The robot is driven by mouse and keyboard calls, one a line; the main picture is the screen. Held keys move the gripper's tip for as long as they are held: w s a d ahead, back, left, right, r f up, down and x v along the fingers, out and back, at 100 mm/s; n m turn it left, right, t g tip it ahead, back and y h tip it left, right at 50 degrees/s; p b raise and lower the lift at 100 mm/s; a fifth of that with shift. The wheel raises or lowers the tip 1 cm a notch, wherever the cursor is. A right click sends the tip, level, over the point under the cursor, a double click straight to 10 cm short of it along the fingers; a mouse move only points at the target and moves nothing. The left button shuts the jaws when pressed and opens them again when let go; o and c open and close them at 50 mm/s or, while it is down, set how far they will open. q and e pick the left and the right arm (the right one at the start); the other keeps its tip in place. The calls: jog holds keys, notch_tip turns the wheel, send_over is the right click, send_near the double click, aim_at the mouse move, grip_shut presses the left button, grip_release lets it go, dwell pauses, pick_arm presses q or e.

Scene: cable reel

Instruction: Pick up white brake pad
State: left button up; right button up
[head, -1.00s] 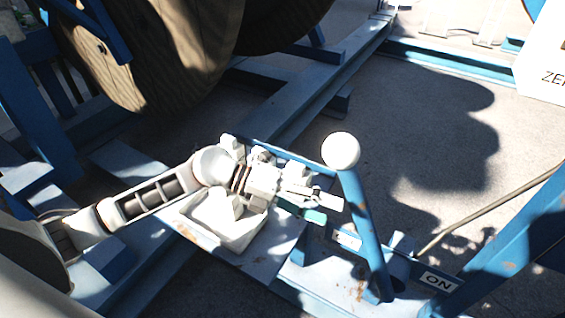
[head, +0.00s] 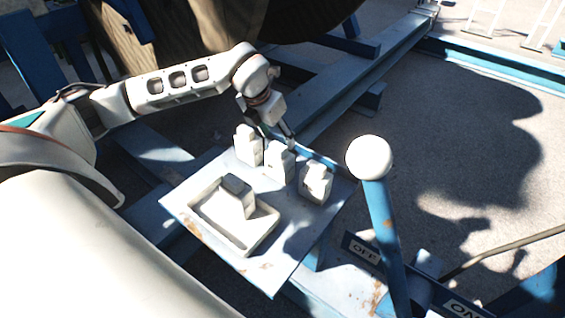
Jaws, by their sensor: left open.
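Three whitish block-shaped brake pads stand in a row along the back edge of a light-blue platform (head: 262,274): a left pad (head: 246,147), a middle pad (head: 279,164) and a right pad (head: 315,182). Another pad (head: 237,196), with a darker grey top, sits in a shallow whitish tray (head: 212,235) on the platform. My left gripper (head: 288,133) is open and points down just behind and above the middle pad. I cannot tell if it touches that pad. My right gripper is out of view.
A blue lever (head: 386,235) with a white ball knob (head: 369,157) stands right of the platform, by an OFF label (head: 364,250). A large wooden reel (head: 190,40) and blue beams lie behind. Open floor (head: 460,140) is at the right.

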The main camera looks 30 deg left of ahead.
aim_at(281, 144)
pick_arm(q)
jog(key=x, duration=0.5)
jog(key=shift+f, duration=0.1)
grip_shut()
